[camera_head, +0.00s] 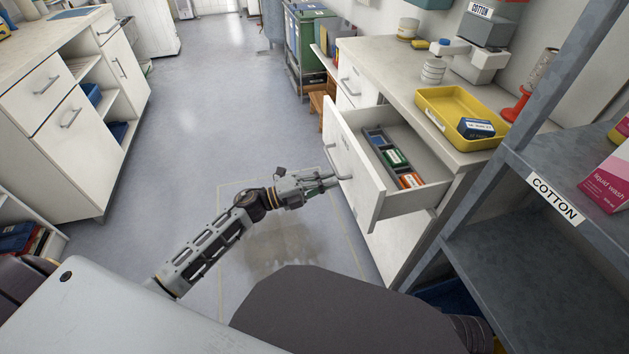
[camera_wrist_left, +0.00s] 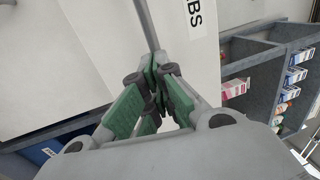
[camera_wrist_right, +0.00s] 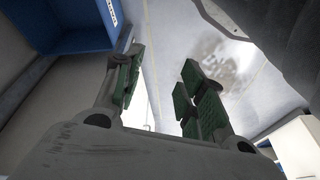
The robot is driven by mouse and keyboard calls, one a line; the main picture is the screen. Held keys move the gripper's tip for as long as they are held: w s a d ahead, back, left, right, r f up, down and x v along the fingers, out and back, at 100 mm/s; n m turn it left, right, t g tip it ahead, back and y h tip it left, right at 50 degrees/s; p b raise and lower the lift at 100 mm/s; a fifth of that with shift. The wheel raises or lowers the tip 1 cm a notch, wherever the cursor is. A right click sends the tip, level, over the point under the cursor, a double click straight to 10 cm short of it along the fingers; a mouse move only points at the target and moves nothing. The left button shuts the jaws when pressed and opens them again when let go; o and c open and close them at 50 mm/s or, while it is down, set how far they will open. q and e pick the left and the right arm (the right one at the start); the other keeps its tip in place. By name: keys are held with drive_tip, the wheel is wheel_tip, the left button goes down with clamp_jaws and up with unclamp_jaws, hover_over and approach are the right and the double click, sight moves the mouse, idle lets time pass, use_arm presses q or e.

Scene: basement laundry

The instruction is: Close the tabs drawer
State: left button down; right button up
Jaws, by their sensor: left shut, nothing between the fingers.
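The tabs drawer (camera_head: 352,176) is a white drawer pulled out of the counter on the right, with small boxes in a grey divider inside. Its front carries a bar handle (camera_head: 337,163). My left gripper (camera_head: 333,181) is shut and empty, with its tips at the drawer front near the handle. In the left wrist view the gripper (camera_wrist_left: 156,85) points at the white drawer front (camera_wrist_left: 190,50), where a label ending in "BS" shows. I cannot tell whether the tips touch it. My right gripper (camera_wrist_right: 160,90) is open and empty in the right wrist view, above the floor.
The countertop (camera_head: 385,68) holds a yellow tray (camera_head: 455,136) with a dark blue box (camera_head: 476,128). A grey shelf unit (camera_head: 510,245) labelled COTTON stands at right front. A white cabinet (camera_head: 75,120) is on the left. The floor between is clear.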

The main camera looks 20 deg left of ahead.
use_arm(q)
hover_over(389, 178)
drive_tip(key=shift+s+a, duration=0.4)
drive_tip(key=shift+w+d+b, duration=0.3)
drive_tip(key=shift+d, duration=0.2)
drive_tip(key=shift+r, duration=0.1)
use_arm(e)
drive_tip(key=shift+s+a+r, duration=0.1)
drive_tip(key=shift+s+r, duration=0.05)
drive_tip(key=shift+r, duration=0.1)
